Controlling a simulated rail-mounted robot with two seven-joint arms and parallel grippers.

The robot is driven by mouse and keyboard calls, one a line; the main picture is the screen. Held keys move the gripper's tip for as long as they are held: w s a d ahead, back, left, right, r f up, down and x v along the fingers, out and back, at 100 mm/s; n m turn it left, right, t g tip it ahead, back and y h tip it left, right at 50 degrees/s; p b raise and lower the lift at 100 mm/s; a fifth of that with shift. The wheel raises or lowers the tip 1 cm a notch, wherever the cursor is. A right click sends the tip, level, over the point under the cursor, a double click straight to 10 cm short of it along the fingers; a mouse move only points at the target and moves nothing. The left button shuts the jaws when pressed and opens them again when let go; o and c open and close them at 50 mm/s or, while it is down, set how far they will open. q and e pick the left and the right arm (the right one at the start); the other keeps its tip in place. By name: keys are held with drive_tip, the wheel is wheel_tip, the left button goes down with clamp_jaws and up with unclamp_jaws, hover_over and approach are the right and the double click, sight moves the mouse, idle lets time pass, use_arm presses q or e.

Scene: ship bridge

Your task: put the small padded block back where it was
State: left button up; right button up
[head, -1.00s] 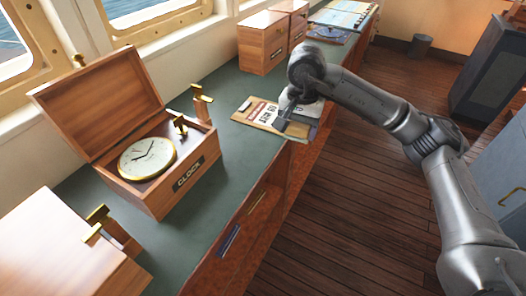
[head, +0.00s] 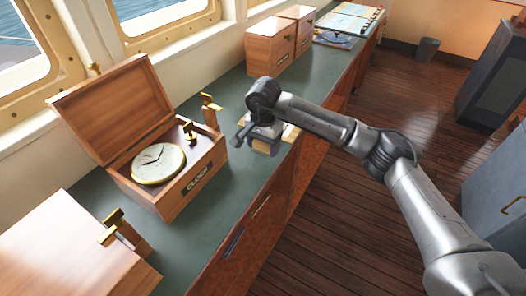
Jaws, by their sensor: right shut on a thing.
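My right gripper (head: 254,138) is over the green counter, to the right of the open clock box. It is shut on a small block (head: 265,148) with a pale tan side, which I take to be the padded block. The gripper hides much of this block, and I cannot tell whether it touches the counter. A pale flat piece (head: 290,133) shows just right of the gripper, partly covered by my arm. My left gripper is not in view.
The open wooden clock box (head: 187,183) holds a round dial (head: 158,164). Brass-topped fittings (head: 210,108) stand beside it. A wooden case (head: 70,248) is at the near left. Closed boxes (head: 271,45) stand farther along. The green counter (head: 224,200) is bare near its front edge.

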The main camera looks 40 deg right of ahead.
sight(263, 161)
drive_tip(key=shift+f+p, duration=0.6)
drive_tip(key=shift+f, duration=1.4)
drive_tip(key=shift+w, duration=0.1)
drive_tip(key=shift+f, duration=0.2)
drive_tip(key=o, duration=0.9)
